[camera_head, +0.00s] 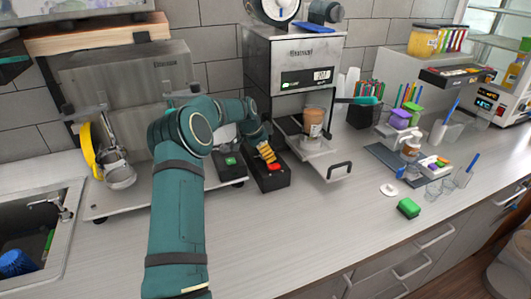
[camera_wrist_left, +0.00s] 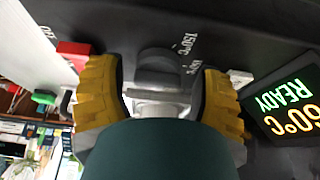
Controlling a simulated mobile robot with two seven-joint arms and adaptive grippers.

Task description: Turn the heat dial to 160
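The heat dial (camera_wrist_left: 157,66) is a grey knob on a dark panel in the left wrist view, with white temperature marks around it; one mark reads 150°C. A display (camera_wrist_left: 292,103) beside it shows READY and a number ending in 60°C, its first part cut off. My left gripper (camera_wrist_left: 160,85) has its yellow fingers spread, one on each side of the dial, with a narrow gap seeming to show. In the head view my left gripper (camera_head: 266,153) is at the lower front of the steel cup sealer (camera_head: 290,62). The dial is hidden there.
A filled cup (camera_head: 313,121) sits in the sealer's pulled-out tray (camera_head: 322,154). A black box with a red button (camera_head: 273,166) lies under my gripper. The front middle counter is clear.

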